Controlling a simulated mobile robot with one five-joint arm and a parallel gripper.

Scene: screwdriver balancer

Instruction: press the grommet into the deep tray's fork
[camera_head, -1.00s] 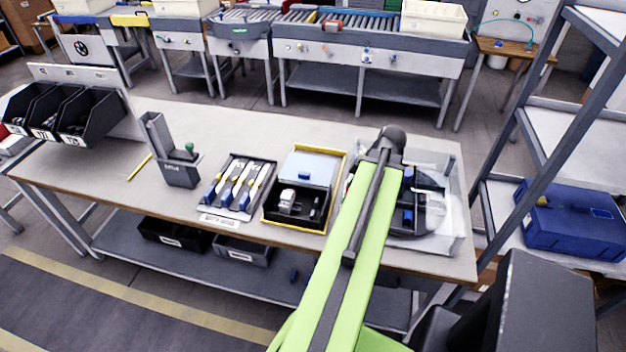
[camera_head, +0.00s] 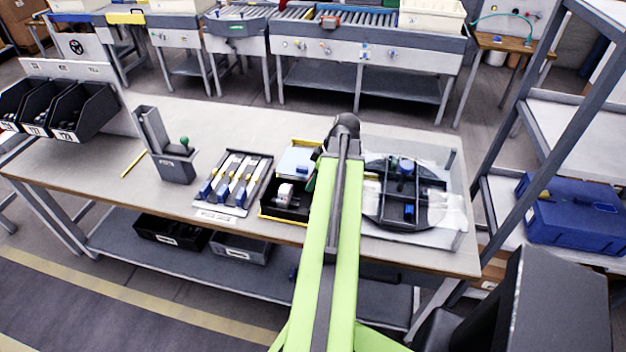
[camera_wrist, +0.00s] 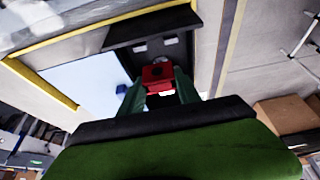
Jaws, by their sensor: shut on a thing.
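In the wrist view my gripper (camera_wrist: 160,88) has green fingers shut on a small red piece (camera_wrist: 158,73), apparently the grommet. It is held over or near the dark part of a yellow-edged tray (camera_wrist: 62,40), at a height I cannot judge. That tray, apparently the deep tray, shows in the head view (camera_head: 270,210), partly behind my arm. It has a pale blue panel and a dark compartment with a white, round-ended part (camera_head: 284,192) inside. The fork is not clearly visible. In the head view my arm hides most of the gripper.
Right of my arm, a round black divided tray (camera_head: 398,185) sits on clear wrapping. To the left are a rack of blue-and-white tools (camera_head: 232,185), a grey holder (camera_head: 172,160), a yellow pencil (camera_head: 133,164) and black bins (camera_head: 80,110). The table's back middle is clear.

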